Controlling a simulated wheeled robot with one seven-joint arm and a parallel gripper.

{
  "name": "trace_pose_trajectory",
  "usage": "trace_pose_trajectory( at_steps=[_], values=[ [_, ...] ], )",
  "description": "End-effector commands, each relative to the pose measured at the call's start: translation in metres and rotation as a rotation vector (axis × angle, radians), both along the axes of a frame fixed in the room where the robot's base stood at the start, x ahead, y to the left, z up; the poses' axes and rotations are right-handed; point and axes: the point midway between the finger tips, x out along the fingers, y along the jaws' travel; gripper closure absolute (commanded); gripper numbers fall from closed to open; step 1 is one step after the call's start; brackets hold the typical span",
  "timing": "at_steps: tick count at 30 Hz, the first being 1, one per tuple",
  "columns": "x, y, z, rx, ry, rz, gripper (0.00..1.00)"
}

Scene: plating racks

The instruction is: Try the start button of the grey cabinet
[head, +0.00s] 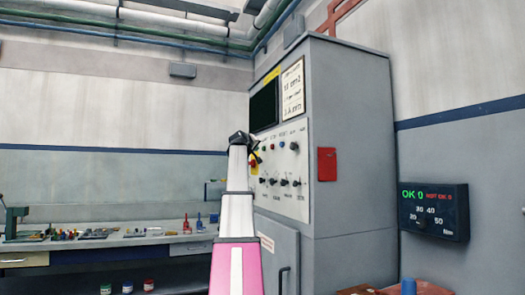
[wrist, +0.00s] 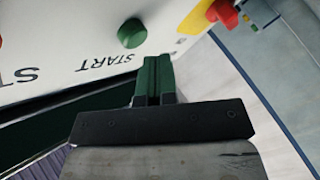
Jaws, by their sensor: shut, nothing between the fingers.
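The grey cabinet (head: 350,110) stands right of centre in the head view, with a light control panel (head: 290,210) on its front. The green start button (head: 271,146) is near the panel's upper left. In the wrist view the start button (wrist: 131,33) sits above the fingers and a little left, next to an upside-down START label (wrist: 106,62). My gripper (wrist: 153,62) is shut and empty, its green fingertips close to the panel beside the label. They look apart from the button. In the head view my gripper (head: 252,141) is small and dark before the panel's left edge.
A red-and-yellow knob (wrist: 220,12) is right of the button in the wrist view. A red button shows at the far left edge. The head view shows several knobs, a dark screen (head: 264,107), a workbench (head: 110,240) with tools, and a wall display (head: 434,211).

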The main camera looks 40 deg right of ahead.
Motion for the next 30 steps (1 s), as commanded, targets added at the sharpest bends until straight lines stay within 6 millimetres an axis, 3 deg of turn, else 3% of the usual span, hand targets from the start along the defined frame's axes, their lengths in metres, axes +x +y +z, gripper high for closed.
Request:
trace_pose_trajectory(
  at_steps=[30],
  values=[
    [-0.0023, -0.0079, 0.0003, 0.000, 0.000, 0.000, 1.00]
  ],
)
